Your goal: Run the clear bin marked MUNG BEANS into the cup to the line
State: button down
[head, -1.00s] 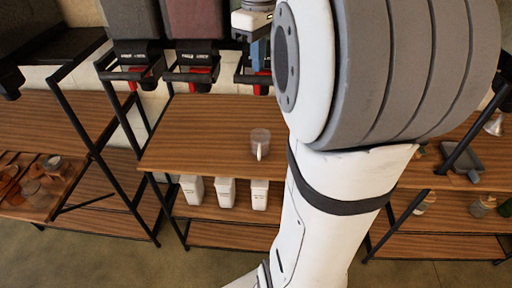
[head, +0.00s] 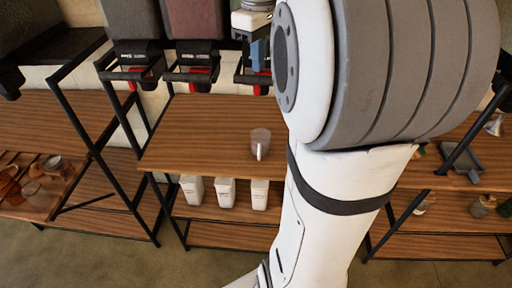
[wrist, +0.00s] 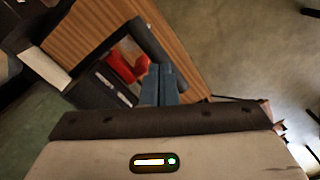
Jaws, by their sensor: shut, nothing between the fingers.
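A clear cup (head: 260,140) with a pale handle stands upright on the wooden shelf under the dispensers; I cannot make out its line. Above it hang a grey bin (head: 131,18), a maroon bin (head: 188,18) and a third dispenser (head: 243,77), partly hidden by my arm. Their labels are too small to read, so I cannot tell which is MUNG BEANS. My gripper (head: 258,54) is shut and empty at the third dispenser. In the wrist view, my shut blue fingers (wrist: 160,84) are beside a black dispenser outlet (wrist: 98,90) with a red part (wrist: 124,68); contact is unclear.
White labelled containers (head: 225,192) stand on the lower shelf. A tray of utensils (head: 40,185) lies at the left. A grey scoop-like tray (head: 462,160) is at the right. Black frame posts (head: 110,165) flank the shelf. The shelf left of the cup is clear.

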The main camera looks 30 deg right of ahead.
jog(key=shift+f, duration=0.15)
jog(key=shift+f, duration=0.25)
jog(key=shift+f, duration=0.15)
jog(key=shift+s+f+b, duration=0.1)
jog(key=shift+f+b, duration=0.15)
jog(key=shift+b, duration=0.1)
jog(key=shift+f, duration=0.2)
dwell(0.3)
jog(key=shift+f, duration=0.3)
